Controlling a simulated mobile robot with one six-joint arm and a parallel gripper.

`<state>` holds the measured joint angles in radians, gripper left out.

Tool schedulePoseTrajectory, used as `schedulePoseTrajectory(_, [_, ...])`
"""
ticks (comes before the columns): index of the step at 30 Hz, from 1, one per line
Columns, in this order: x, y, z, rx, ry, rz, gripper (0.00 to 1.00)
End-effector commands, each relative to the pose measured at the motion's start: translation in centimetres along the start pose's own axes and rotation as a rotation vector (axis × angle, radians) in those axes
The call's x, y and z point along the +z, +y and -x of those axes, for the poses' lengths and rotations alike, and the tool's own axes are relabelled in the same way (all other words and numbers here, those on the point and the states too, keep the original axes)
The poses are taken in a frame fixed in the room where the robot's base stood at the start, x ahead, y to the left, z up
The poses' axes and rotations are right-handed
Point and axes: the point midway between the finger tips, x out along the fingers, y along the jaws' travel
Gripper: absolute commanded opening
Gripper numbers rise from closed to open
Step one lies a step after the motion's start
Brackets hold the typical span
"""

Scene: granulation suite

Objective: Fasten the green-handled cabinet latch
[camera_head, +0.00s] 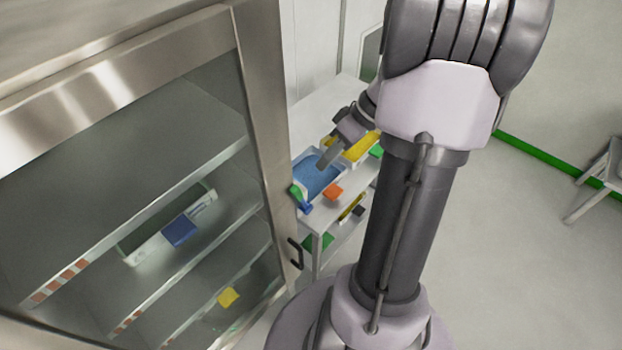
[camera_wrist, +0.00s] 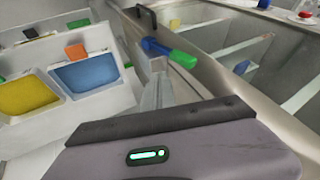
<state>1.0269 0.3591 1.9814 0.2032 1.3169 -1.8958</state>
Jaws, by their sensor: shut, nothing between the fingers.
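The latch has a green handle (camera_head: 296,192) with a blue part (camera_head: 305,207) beside it, at the right edge of the glass-doored cabinet (camera_head: 258,130). In the wrist view the green handle (camera_wrist: 183,58) sticks out from the cabinet frame, with the blue part (camera_wrist: 155,46) on its left. My gripper (camera_head: 323,163) is shut and empty, above and to the right of the latch in the head view. In the wrist view its fingers (camera_wrist: 157,78) point toward the latch and appear close to it. I cannot tell whether they touch it.
A black door handle (camera_head: 295,252) sits lower on the cabinet frame. Beside the cabinet stands a shelf unit with a blue tray (camera_head: 318,175), a yellow tray (camera_head: 360,147) and an orange block (camera_head: 332,192). Open floor (camera_head: 500,260) lies to the right, with a stool (camera_head: 605,175) at the edge.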

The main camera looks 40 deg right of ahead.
Motion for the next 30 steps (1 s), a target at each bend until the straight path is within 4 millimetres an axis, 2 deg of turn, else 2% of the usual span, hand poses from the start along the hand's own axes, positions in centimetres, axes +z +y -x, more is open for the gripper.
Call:
schedulePoseTrajectory(1, [0.1, 0.0, -1.2, -0.003, -0.002, 0.001, 0.00])
schedulePoseTrajectory(3, [0.1, -0.2, -2.5, -0.002, -0.002, 0.000, 0.00])
schedulePoseTrajectory(9, [0.3, -2.5, -4.0, 0.000, 0.000, 0.001, 0.00])
schedulePoseTrajectory(23, [0.4, -3.1, -4.5, 0.008, -0.002, 0.004, 0.00])
schedulePoseTrajectory(30, [0.6, -4.2, -5.5, 0.189, -0.038, 0.074, 0.00])
